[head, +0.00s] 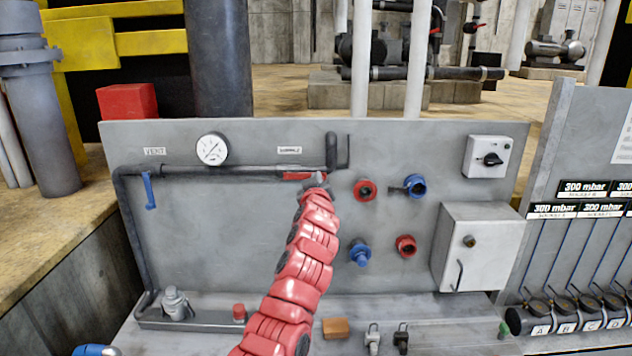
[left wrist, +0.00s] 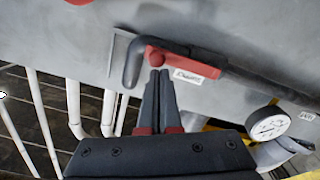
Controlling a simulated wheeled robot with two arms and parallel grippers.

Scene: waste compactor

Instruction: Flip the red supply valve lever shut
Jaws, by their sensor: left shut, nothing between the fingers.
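The red supply valve lever (head: 297,176) lies roughly level along the dark pipe, below the label that seems to read SUPPLY (head: 289,150). My right gripper is not in view.
A pressure gauge (head: 212,149) and a blue lever (head: 149,190) are on the grey panel (head: 240,230) to the left. Red and blue couplings (head: 365,190) stick out right of my arm. A grey box (head: 480,248) juts out further right. An orange block (head: 336,328) lies on the ledge.

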